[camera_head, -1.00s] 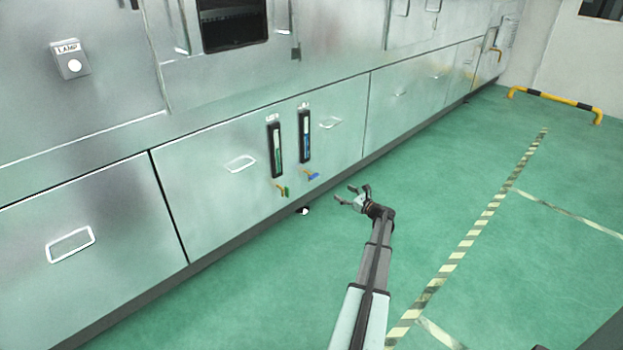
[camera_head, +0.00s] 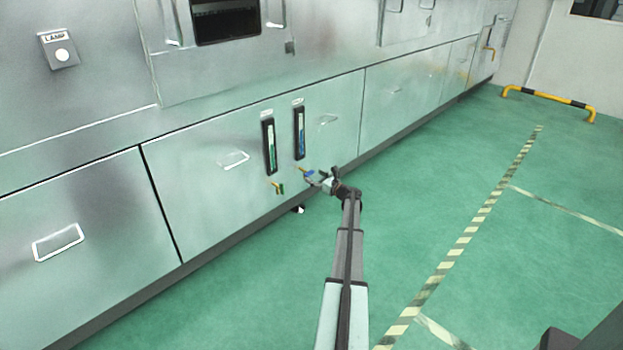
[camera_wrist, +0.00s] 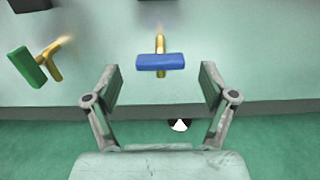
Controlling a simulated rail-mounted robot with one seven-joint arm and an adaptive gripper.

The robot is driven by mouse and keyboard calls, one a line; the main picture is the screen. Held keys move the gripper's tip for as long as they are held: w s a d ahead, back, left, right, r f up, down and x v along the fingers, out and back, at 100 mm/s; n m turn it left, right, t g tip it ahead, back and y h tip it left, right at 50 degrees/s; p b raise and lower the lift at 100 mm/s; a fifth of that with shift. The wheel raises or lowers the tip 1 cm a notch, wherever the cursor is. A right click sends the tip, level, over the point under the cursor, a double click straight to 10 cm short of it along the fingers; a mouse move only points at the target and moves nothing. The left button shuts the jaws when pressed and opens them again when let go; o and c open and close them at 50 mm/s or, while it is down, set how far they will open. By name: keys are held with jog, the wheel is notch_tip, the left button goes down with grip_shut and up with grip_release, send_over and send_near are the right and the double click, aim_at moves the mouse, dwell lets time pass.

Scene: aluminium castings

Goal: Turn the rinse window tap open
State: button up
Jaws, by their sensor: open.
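A tap with a blue handle (camera_head: 307,173) and brass body sits low on the metal cabinet front. In the wrist view the blue handle (camera_wrist: 160,62) lies crosswise over its brass stem. A tap with a green handle (camera_head: 279,188) is to its left; in the wrist view the green handle (camera_wrist: 26,67) is tilted. My gripper (camera_head: 319,178) is open and empty, close to the blue tap. In the wrist view its two fingers (camera_wrist: 159,74) stand left and right of the blue handle, with gaps on both sides. The labels are too small to read, so I cannot tell which tap is the rinse one.
A green sight window (camera_head: 269,147) and a blue sight window (camera_head: 299,133) are above the taps. A drawer handle (camera_head: 234,160) protrudes at left. A small white-and-black object (camera_head: 298,209) is at the cabinet base. The green floor (camera_head: 250,290) is clear.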

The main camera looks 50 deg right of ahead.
aim_at(308, 173)
jog(key=shift+w+d, duration=0.15)
jog(key=shift+w, duration=1.1)
jog(key=c, duration=1.2)
jog(key=shift+o, duration=0.2)
jog(key=shift+n+b, duration=0.3)
jog(key=shift+n, duration=0.1)
jog(key=shift+w+n+b, duration=0.1)
jog(key=shift+n+b, duration=4.55)
jog(key=shift+n, duration=3.95)
